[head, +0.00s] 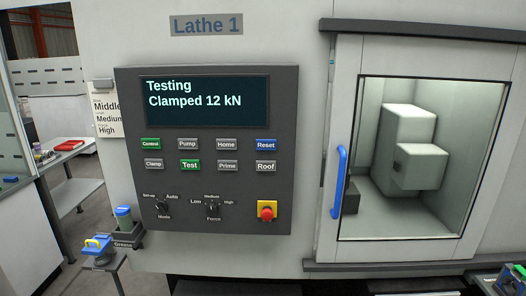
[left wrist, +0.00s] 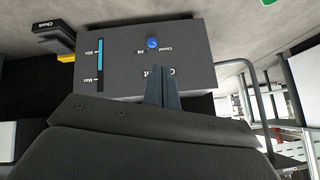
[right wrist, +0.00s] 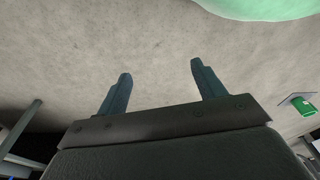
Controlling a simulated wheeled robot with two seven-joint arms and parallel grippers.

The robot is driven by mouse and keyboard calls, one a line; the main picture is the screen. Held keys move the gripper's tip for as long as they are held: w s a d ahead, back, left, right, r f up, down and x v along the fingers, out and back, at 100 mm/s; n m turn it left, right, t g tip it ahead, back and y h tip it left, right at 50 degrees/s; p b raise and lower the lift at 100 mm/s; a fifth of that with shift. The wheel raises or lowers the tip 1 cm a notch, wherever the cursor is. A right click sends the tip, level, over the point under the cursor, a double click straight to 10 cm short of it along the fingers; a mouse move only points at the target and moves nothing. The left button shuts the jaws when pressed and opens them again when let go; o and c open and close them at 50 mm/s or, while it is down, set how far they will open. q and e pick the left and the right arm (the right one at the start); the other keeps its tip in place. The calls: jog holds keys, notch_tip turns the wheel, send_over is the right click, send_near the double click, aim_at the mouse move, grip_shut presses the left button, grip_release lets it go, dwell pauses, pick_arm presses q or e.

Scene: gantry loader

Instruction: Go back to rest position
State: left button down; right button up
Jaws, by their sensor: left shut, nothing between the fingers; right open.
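Neither gripper shows in the head view. In the left wrist view my left gripper (left wrist: 162,88) is shut with its two fingers together and nothing between them.
Lathe 1's control panel (head: 208,222) reads "Testing, Clamped 12 kN". Right of it is a closed windowed door with a blue handle (head: 339,182). A grease holder (head: 126,240) and a small stand with a blue-and-yellow item (head: 97,246) are at lower left. A shelf (head: 75,190) stands behind.

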pick_arm(q)
jog(key=s+d+f+g, duration=0.1)
jog(key=s+f+g, duration=0.1)
jog(key=s+f, duration=0.3)
jog(key=s+d+f+n+g, duration=0.1)
jog(key=s+f, duration=0.4)
jog(key=s, duration=0.6)
jog(key=s+d+f+g+b, duration=0.1)
jog(key=s+f+g, duration=0.2)
jog(key=s+f, duration=0.2)
jog(key=shift+s+d+n+h, duration=0.3)
jog(key=shift+s+d+h, duration=0.1)
jog(key=shift+s, duration=1.5)
pick_arm(e)
jog(key=shift+w+a+r, duration=0.3)
jog(key=shift+a+r, duration=0.15)
jog(key=shift+r, duration=0.15)
jog(key=shift+w+a+r, duration=0.3)
jog(key=shift+a+r, duration=0.1)
jog(key=shift+r, duration=0.15)
jog(key=shift+s+d, duration=0.1)
pick_arm(q)
jog(key=shift+s, duration=0.15)
jog(key=shift+r, duration=0.1)
pick_arm(e)
jog(key=shift+s+f, duration=0.1)
